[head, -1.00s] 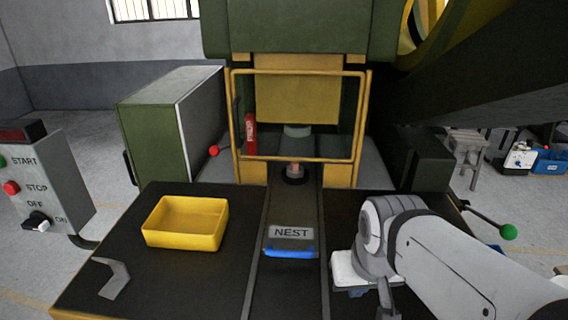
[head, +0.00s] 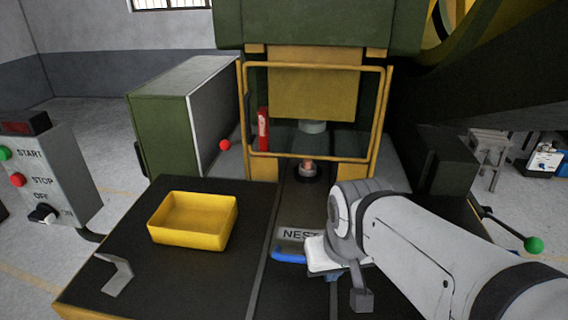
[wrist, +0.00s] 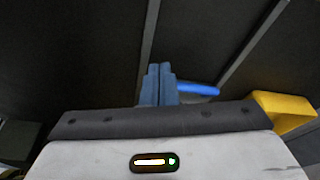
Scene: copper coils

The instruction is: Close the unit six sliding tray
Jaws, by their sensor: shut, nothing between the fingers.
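The sliding tray carries a grey NEST plate (head: 297,235) with a blue handle (head: 288,257) on its front edge, in the channel along the middle of the dark table. My arm partly covers its right end. My gripper (wrist: 158,70) is shut and empty, its blue fingers pressed together. In the wrist view the blue handle (wrist: 200,89) shows just right of the fingers; I cannot tell whether they touch. In the head view my gripper is just right of the handle, its fingertips mostly hidden.
A yellow bin (head: 193,220) and a grey bracket (head: 115,274) are on the table's left. The press with its yellow guard frame (head: 315,158) stands behind. A control box (head: 45,175) is at far left, and a green-knobbed lever (head: 533,244) at right.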

